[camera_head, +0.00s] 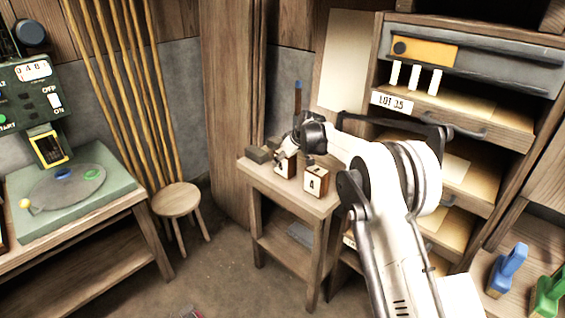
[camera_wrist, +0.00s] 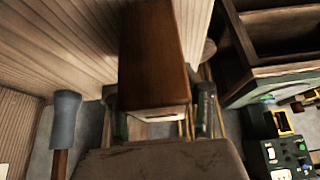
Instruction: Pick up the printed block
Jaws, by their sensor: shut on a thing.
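Two brown wooden blocks with pale printed faces show at the small side table (camera_head: 262,178). The nearer block (camera_head: 316,183) bears a dark "4" and stands upright at the front edge. The other printed block (camera_head: 285,167) is behind and left of it, at my gripper (camera_head: 296,153). My gripper is shut on this block, and its print is too small to read. In the wrist view the held brown block (camera_wrist: 155,55) is large between the dark fingers, with a pale edge low down. Whether it touches the table is hard to tell.
Dark blocks (camera_head: 258,155) lie at the table's back left. A shelf unit with a "LOT 35" label (camera_head: 391,103) stands right. A round stool (camera_head: 176,200) and a green machine bench (camera_head: 75,195) are left. Open floor lies between.

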